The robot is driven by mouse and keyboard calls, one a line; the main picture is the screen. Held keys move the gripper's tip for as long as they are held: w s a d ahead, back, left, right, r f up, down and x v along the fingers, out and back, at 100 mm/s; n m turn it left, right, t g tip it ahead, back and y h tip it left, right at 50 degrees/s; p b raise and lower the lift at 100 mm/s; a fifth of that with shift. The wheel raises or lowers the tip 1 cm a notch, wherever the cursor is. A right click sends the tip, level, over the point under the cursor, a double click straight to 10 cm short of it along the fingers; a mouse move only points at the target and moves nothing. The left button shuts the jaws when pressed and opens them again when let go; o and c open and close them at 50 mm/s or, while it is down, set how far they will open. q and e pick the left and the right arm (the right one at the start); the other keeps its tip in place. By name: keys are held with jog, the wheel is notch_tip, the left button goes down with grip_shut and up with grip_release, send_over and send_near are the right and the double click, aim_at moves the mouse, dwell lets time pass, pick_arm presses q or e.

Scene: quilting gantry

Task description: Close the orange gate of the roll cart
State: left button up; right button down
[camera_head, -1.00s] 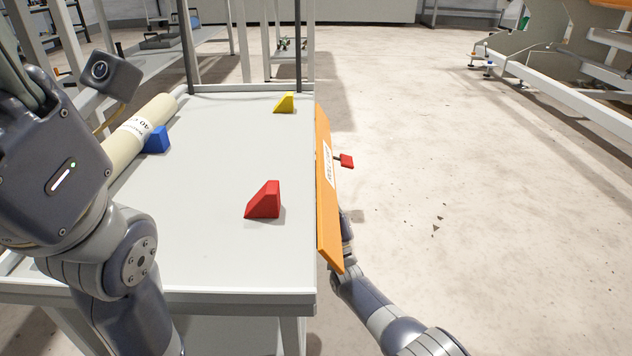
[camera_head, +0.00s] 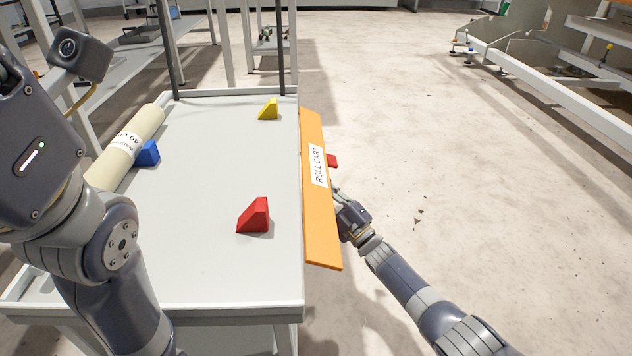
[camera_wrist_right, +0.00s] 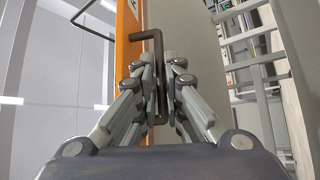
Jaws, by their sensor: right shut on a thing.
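The orange gate (camera_head: 321,228) with a "ROLL CART" label runs along the right edge of the roll cart's grey top (camera_head: 195,240). It slants outward to the right. My right gripper (camera_head: 337,194) is at the gate's outer side, its fingertips partly hidden behind it. In the right wrist view, a dark bar handle (camera_wrist_right: 148,36) stands on the orange gate (camera_wrist_right: 128,50), and my right gripper (camera_wrist_right: 157,85) is shut on it. A small red piece (camera_head: 332,160) shows just outside the gate. My left arm is at the left; its gripper is out of view.
A red wedge (camera_head: 254,215), a yellow wedge (camera_head: 269,109) and a blue wedge (camera_head: 148,154) sit on the cart top. The blue one is beside a cream roll (camera_head: 125,148) at the left. Open floor (camera_head: 450,200) lies to the right; a white-framed machine (camera_head: 540,75) stands beyond.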

jog(key=shift+d, duration=0.15)
jog(key=c, duration=2)
grip_release()
jog(key=v, duration=1.2)
